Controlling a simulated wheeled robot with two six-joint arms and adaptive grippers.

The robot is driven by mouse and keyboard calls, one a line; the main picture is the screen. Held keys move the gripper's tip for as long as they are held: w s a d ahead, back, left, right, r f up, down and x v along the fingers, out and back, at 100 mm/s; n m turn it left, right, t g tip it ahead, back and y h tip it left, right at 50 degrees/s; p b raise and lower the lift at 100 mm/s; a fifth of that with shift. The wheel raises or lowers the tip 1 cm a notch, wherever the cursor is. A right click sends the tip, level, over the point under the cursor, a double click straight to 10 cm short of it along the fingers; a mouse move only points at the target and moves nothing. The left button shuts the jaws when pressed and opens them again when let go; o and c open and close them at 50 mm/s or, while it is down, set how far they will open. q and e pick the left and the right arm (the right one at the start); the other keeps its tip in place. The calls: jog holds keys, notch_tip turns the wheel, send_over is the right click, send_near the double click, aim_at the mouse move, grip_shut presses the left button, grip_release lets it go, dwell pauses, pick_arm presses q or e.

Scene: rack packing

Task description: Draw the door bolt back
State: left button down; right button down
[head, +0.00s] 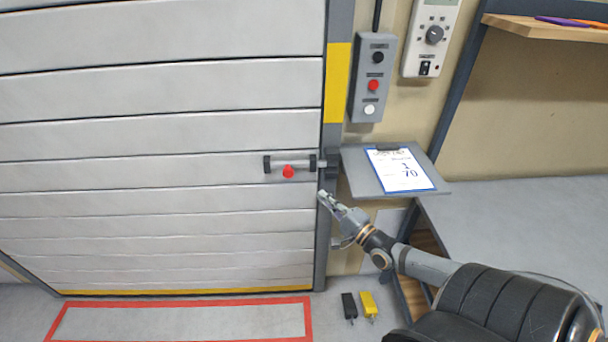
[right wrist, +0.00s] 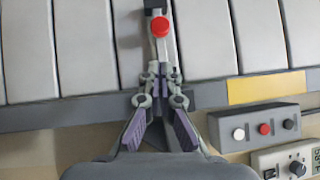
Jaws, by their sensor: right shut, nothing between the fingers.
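The door bolt (head: 300,163) is a short grey bar in dark brackets near the right edge of the slatted door (head: 160,133). A red knob (head: 288,171) sits on it, towards its left part. A dark keeper (head: 332,165) is on the door frame at the bolt's right end. My right gripper (head: 324,197) is shut and empty, below and right of the knob, apart from it in the head view. In the right wrist view the knob (right wrist: 160,27) lies beyond the fingertips (right wrist: 161,73), and the fingers hide part of the bolt area. My left gripper is not in view.
A grey shelf with a clipboard (head: 400,170) juts out right of the frame, close above my right arm. A button box (head: 371,80) and a dial panel (head: 431,38) are on the wall above. Black and yellow items (head: 368,304) are on the floor below.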

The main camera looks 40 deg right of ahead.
jog(key=w+a+r+b, duration=0.1)
jog(key=w+b, duration=0.3)
jog(key=w, duration=0.6)
jog(key=shift+r, duration=0.1)
